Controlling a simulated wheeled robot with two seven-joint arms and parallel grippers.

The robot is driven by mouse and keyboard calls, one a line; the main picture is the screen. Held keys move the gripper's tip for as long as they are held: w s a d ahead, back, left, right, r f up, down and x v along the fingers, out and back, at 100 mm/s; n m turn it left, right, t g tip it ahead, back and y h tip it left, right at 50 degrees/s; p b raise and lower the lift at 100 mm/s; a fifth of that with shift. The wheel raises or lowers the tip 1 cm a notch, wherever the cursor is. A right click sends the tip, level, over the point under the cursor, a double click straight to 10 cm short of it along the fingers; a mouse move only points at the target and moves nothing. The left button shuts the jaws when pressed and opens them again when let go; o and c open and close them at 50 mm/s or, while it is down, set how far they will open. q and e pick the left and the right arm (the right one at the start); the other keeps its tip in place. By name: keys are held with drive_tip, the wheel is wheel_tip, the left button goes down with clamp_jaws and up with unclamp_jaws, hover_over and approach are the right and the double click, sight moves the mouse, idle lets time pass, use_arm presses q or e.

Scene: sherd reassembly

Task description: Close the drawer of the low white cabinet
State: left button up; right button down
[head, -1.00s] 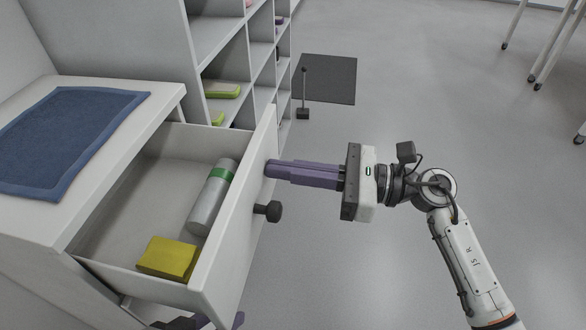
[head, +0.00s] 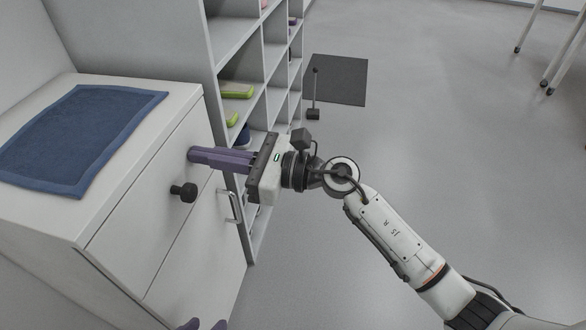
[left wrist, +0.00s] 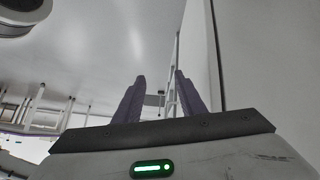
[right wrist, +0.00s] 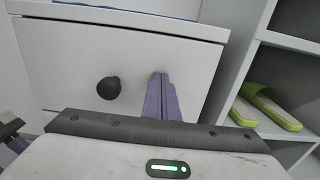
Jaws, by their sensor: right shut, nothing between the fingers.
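The low white cabinet (head: 185,95) stands at the left of the head view. Its drawer front (head: 140,205) looks flush with the cabinet, so the inside is hidden. The front has a black round knob (head: 185,191), also seen in the right wrist view (right wrist: 109,88). My right gripper (head: 190,155) is shut and empty, its purple fingertips against the drawer front, beyond the knob in the head view. My left gripper (head: 205,325) shows only as purple tips at the bottom edge; in the left wrist view its fingers (left wrist: 160,75) are apart and empty.
A blue cloth (head: 75,135) lies on the cabinet top. A bar handle (head: 231,207) is on the front below the drawer. Shelves with green-edged shoes (right wrist: 270,107) stand beside the cabinet. The floor (head: 420,130) to the right is open, with a dark mat (head: 340,80) further back.

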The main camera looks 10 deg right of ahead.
drive_tip(key=shift+a+r, duration=0.15)
drive_tip(key=shift+a, duration=0.1)
